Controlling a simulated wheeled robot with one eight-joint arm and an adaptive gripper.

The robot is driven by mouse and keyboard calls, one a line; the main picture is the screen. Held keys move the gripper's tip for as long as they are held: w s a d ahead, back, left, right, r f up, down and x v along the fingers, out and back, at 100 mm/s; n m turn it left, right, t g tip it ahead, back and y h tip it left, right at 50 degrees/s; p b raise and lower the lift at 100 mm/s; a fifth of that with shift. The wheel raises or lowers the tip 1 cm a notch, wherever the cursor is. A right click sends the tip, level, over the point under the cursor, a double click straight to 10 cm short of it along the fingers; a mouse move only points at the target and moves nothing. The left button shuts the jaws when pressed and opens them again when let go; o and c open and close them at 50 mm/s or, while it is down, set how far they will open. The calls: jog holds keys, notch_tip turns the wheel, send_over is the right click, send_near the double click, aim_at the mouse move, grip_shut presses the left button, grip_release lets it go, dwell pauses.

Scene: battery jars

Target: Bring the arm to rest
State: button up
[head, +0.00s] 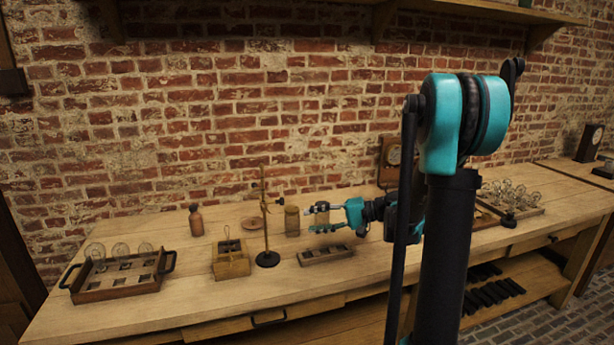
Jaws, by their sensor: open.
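My arm reaches left over the workbench (205,306) from the right. My gripper (314,218), teal and dark, is open, with its fingers pointing left above the bench, behind a small slotted wooden rack (326,255). A brownish glass jar (292,222) stands just left of the fingertips. Another jar-like shape shows at the fingers and is partly hidden by them. I cannot tell whether the fingers touch either one.
A handled tray (118,293) holds 3 glass jars. A tray of glassware (515,200) lies at right. The brick wall (220,110) is behind.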

jog(key=s+d+f+h, duration=0.4)
jog(key=s+f+h, duration=0.4)
jog(key=s+f, duration=0.3)
jog(key=s+d+f+n+t+h, duration=0.1)
jog(key=s+d+f+h, duration=0.3)
jog(key=s+d, duration=0.6)
jog(key=d+h, duration=0.1)
jog(key=h, duration=0.1)
jog(key=shift+s+n+t+h, duration=0.35)
jog(key=shift+n+t+h, duration=0.05)
jog(key=shift+d, duration=0.1)
